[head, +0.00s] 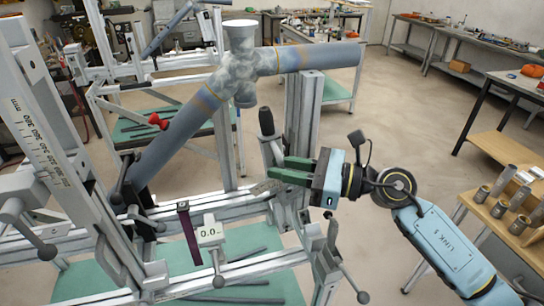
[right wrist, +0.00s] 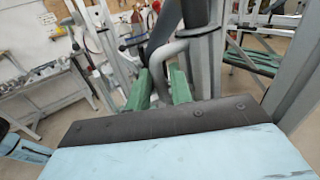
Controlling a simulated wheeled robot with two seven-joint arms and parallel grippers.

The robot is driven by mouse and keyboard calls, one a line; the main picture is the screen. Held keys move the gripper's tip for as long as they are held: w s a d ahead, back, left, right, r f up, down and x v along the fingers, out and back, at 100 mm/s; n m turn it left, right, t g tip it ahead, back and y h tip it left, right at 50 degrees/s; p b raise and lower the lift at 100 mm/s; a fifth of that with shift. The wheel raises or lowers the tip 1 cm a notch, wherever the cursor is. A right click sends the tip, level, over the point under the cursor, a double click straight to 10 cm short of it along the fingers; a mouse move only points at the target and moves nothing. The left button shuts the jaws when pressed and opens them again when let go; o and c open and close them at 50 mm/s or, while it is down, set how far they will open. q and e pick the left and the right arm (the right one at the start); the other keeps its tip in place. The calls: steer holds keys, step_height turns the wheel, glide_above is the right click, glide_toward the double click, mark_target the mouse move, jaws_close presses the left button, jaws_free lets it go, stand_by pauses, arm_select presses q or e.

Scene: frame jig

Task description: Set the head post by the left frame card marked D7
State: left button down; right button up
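A frame jig of pale metal rails stands before me, holding grey tubes; a long tube (head: 175,137) slopes up to a mottled joint. A slanted post (head: 45,150) at the left bears a millimetre scale. No card marked D7 can be read. My right gripper (head: 280,168) is at a black-handled lever (head: 267,123) at the jig's right upright. In the right wrist view its two green fingers (right wrist: 160,85) stand apart on either side of a bent grey bar (right wrist: 160,60); I cannot tell whether they press it. My left gripper is not in view.
Ball-ended levers (head: 30,222) stick out at left. A wooden shelf (head: 490,225) with metal cylinders stands at right. Open floor (head: 400,110) lies behind my right arm.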

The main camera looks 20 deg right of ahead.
steer(key=shift+x, duration=1.35)
steer(key=shift+c, duration=0.4)
jaws_close()
